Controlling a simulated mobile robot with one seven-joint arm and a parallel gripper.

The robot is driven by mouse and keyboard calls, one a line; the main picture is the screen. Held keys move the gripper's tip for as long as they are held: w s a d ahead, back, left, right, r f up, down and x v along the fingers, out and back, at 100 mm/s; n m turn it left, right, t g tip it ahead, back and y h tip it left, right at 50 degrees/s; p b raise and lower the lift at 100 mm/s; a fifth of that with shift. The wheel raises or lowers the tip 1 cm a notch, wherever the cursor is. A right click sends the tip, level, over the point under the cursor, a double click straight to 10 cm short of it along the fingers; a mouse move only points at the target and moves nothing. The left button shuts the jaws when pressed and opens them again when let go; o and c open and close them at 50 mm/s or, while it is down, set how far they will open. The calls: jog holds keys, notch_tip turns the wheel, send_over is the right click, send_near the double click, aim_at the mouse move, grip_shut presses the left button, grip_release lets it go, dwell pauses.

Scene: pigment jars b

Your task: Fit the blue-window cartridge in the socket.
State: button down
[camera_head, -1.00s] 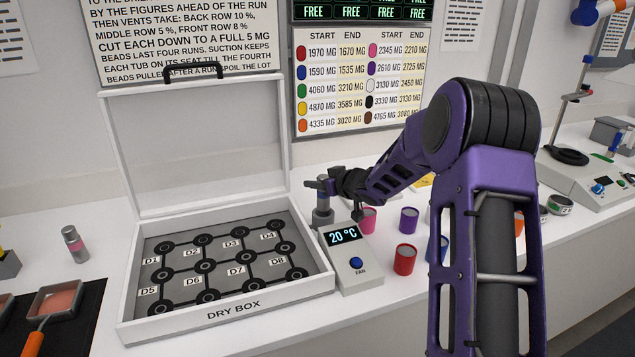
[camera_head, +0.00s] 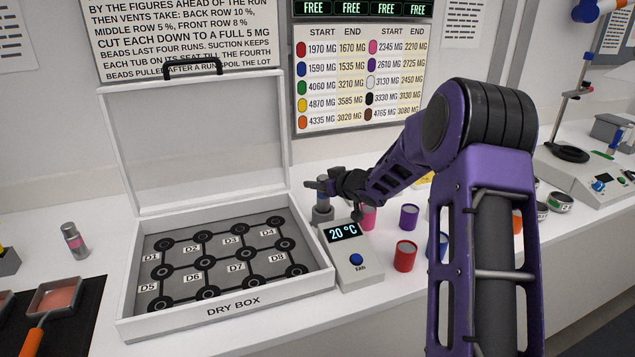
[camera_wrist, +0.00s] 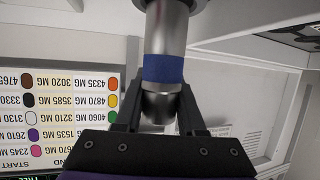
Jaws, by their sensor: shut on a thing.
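The blue-window cartridge (camera_wrist: 163,68) is a metal cylinder with a blue band, seen in the wrist view, which looks upside down. My gripper (camera_wrist: 158,100) is shut on its end, one finger on each side. The cartridge's other end meets a wider grey collar at the picture's top edge, which looks like the socket (camera_wrist: 201,4). In the head view my gripper (camera_head: 318,186) is just above the grey cylindrical socket (camera_head: 322,213) behind the fan unit. The cartridge looks upright and in line with it. How deep it sits cannot be told.
The open dry box (camera_head: 225,312) stands left of the socket. The fan unit (camera_head: 357,277), reading 20 °C, is in front. Red (camera_head: 405,257), purple (camera_head: 409,216) and pink (camera_head: 369,217) tubs stand to the right. A pink-banded cartridge (camera_head: 74,241) stands far left.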

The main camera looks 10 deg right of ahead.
jog(key=shift+f+b, duration=0.4)
jog(key=shift+f, duration=0.25)
jog(key=shift+r, duration=0.15)
jog(key=shift+r+p, duration=0.85)
jog(key=shift+p, duration=0.25)
jog(key=shift+p, duration=0.65)
dwell(0.9)
jog(key=shift+f+b, duration=0.6)
jog(key=shift+f, duration=0.35)
jog(key=shift+c, duration=2.1)
grip_release()
jog(key=shift+s, duration=0.1)
